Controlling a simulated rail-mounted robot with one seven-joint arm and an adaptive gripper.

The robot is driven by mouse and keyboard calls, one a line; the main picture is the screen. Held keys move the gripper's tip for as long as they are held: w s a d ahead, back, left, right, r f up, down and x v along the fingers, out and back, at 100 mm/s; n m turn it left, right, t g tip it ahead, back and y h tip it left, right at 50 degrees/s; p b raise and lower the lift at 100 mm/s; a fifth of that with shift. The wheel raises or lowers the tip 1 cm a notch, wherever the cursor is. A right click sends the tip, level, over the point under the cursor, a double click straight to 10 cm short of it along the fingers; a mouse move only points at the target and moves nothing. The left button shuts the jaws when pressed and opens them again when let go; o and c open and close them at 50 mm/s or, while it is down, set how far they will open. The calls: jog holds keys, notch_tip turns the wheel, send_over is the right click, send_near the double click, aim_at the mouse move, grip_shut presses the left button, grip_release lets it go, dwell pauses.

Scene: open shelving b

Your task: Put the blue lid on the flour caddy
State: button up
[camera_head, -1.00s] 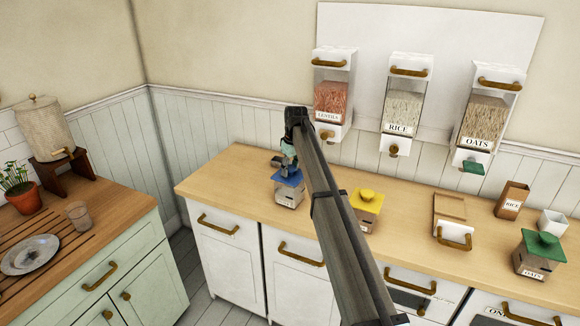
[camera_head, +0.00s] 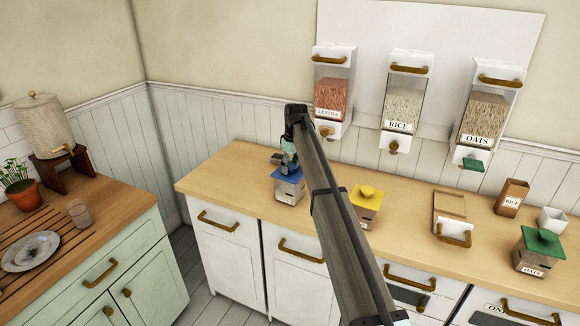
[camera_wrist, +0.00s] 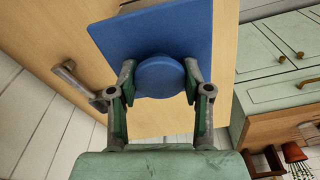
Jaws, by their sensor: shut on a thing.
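The blue lid (camera_head: 289,174) is a flat square with a round knob, which fills the top of the wrist view (camera_wrist: 160,28). My gripper (camera_head: 283,158) is above it, and in the wrist view its two fingers (camera_wrist: 158,82) are shut on the knob from both sides. The flour caddy (camera_head: 288,193) is a small box on the wooden counter, directly under the lid in the head view. The lid looks level and lies on or very close to the caddy's top; I cannot tell whether it is fully seated.
A yellow-lidded caddy (camera_head: 366,204) stands to the right on the counter (camera_head: 235,163). A green-lidded oats caddy (camera_head: 538,252) is at the far right. Lentils (camera_head: 332,95), rice (camera_head: 403,103) and oats (camera_head: 485,112) dispensers hang on the wall behind. The counter's left end is clear.

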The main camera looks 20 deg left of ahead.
jog(key=shift+f, duration=0.55)
dwell(1.1)
jog(key=o, duration=1.3)
jog(key=shift+c, duration=0.2)
jog(key=shift+r+p, duration=1.25)
jog(key=shift+r, duration=2.25)
